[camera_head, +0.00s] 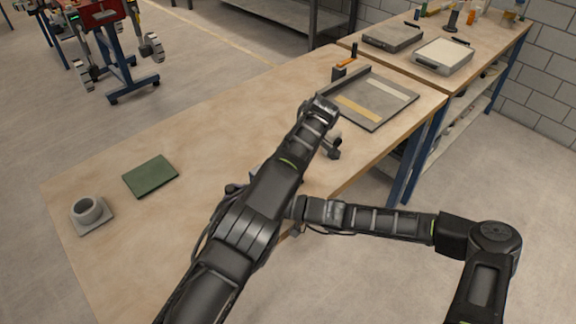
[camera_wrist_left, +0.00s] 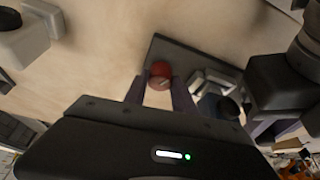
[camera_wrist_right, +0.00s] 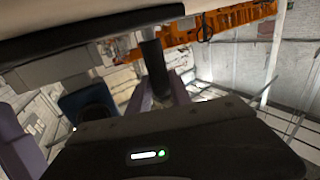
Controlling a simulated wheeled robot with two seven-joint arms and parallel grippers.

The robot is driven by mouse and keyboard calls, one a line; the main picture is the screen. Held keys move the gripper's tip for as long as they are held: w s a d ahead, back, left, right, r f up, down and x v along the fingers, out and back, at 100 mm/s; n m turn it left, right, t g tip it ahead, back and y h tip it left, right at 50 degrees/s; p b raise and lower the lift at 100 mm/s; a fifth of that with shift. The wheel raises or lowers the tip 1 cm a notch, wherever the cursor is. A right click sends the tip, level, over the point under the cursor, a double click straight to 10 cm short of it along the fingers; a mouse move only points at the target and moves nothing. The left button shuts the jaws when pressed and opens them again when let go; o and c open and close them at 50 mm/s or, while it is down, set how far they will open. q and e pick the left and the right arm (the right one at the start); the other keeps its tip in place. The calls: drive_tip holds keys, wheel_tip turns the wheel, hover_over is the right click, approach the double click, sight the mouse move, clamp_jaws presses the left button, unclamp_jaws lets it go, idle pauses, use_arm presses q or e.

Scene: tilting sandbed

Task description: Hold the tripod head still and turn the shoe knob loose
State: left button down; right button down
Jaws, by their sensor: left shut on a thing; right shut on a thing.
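In the left wrist view a round red knob (camera_wrist_left: 160,74) sits between the fingertips of my left gripper (camera_wrist_left: 160,88), which is shut on it. A dark flat plate (camera_wrist_left: 163,47) lies under it, with the tripod head's light grey metal part (camera_wrist_left: 208,82) and a dark blue round part (camera_wrist_left: 213,106) to the right. In the right wrist view my right gripper (camera_wrist_right: 160,85) is shut on a dark upright cylinder (camera_wrist_right: 152,62), which looks like the tripod head's handle. My right arm (camera_head: 370,218) shows in the head view. My left arm hides most of the tripod head there.
A grey cup on a square base (camera_head: 88,211) and a green mat (camera_head: 150,177) stand on the left of the wooden table (camera_head: 120,215). A grey tray (camera_head: 393,118) with light strips lies at the far right end. Free table top lies left of my arms.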

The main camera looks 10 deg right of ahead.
use_arm(q)
drive_tip(key=shift+s, duration=0.1)
idle(0.5)
drive_tip(key=c, duration=1)
unclamp_jaws()
drive_tip(key=shift+s+d+r, duration=0.15)
drive_tip(key=shift+r, duration=0.45)
drive_tip(key=shift+s+d+r, duration=0.65)
drive_tip(key=shift+s+r, duration=0.05)
drive_tip(key=shift+r, duration=0.1)
drive_tip(key=s+d, duration=0.7)
drive_tip(key=shift+s+d, duration=0.3)
drive_tip(key=shift+d, duration=0.05)
